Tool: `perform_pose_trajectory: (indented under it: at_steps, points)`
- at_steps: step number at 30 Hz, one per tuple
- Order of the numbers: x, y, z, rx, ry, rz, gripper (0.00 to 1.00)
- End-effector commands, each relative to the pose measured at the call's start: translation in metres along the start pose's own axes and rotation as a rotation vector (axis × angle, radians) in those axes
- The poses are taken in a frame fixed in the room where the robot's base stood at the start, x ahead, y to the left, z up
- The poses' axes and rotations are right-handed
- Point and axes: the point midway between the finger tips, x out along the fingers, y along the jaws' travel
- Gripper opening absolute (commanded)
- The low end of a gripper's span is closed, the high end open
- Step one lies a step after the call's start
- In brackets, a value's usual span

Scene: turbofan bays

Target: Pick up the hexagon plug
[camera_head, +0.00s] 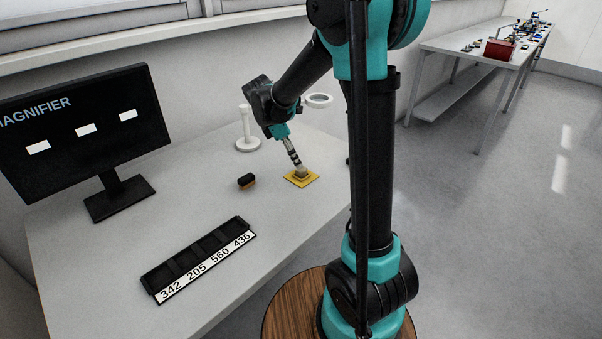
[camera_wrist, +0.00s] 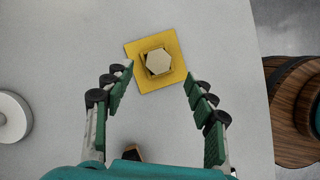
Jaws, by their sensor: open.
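The hexagon plug (camera_wrist: 158,61) is a pale, six-sided piece on a yellow square plate (camera_wrist: 138,49) on the white table. In the head view the plug (camera_head: 301,172) sits on the yellow plate (camera_head: 312,179), just below the arm's end. My gripper (camera_wrist: 160,80) is open, its two green-padded fingers spread with nothing between the pads. In the wrist view the plug lies ahead of the fingertips, roughly centred between them. In the head view my gripper (camera_head: 297,163) points down at the plug. I cannot tell how small the gap is.
A small dark block with a tan part (camera_head: 246,181) lies left of the plate. A white stand (camera_head: 247,135) is behind it. A black numbered tray (camera_head: 198,262) lies nearer, and a monitor (camera_head: 85,140) stands at the left. The table around the plate is mostly clear.

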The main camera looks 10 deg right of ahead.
Motion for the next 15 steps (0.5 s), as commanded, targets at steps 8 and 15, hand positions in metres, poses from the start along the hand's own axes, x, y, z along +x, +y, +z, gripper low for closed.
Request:
perform_pose_trajectory:
  at_steps: [8,15]
  points:
    - [0.027,0.002,-0.002,0.0,0.0,0.0,0.56]
    - [0.053,0.003,-0.003,0.001,0.0,0.0,0.56]
